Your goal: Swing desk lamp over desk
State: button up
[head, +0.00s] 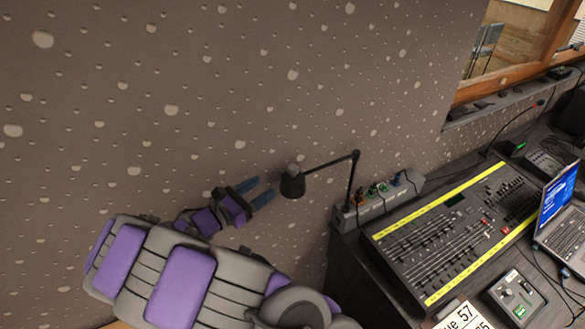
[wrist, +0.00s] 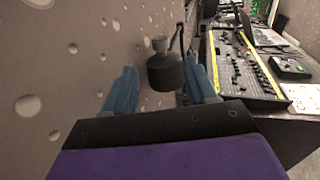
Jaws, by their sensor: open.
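The desk lamp has a dark head (head: 292,182) on a thin jointed arm (head: 330,163), with its post at the desk's left end. The head hangs out to the left of the desk (head: 350,285), near the wall. My gripper (head: 264,189) is open, its blue fingers pointing toward the lamp head and just left of it in the head view. In the wrist view, the lamp head (wrist: 165,70) appears between the two spread fingers of my gripper (wrist: 163,85), seemingly a little beyond them. I cannot tell whether a finger touches it.
A fader console (head: 450,235) with yellow strips covers much of the desk. A grey power strip (head: 385,198) with plugs sits behind it, by the lamp post. A laptop (head: 562,215) and a small control box (head: 515,295) are at right. The speckled wall (head: 200,80) runs close behind my arm.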

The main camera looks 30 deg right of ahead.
aim_at(289, 170)
jog(key=b+x, duration=0.1)
jog(key=x, duration=1.2)
jog(key=shift+a, duration=0.15)
jog(key=shift+a, duration=0.15)
jog(key=c, duration=0.4)
grip_shut()
jog(key=shift+r, duration=0.1)
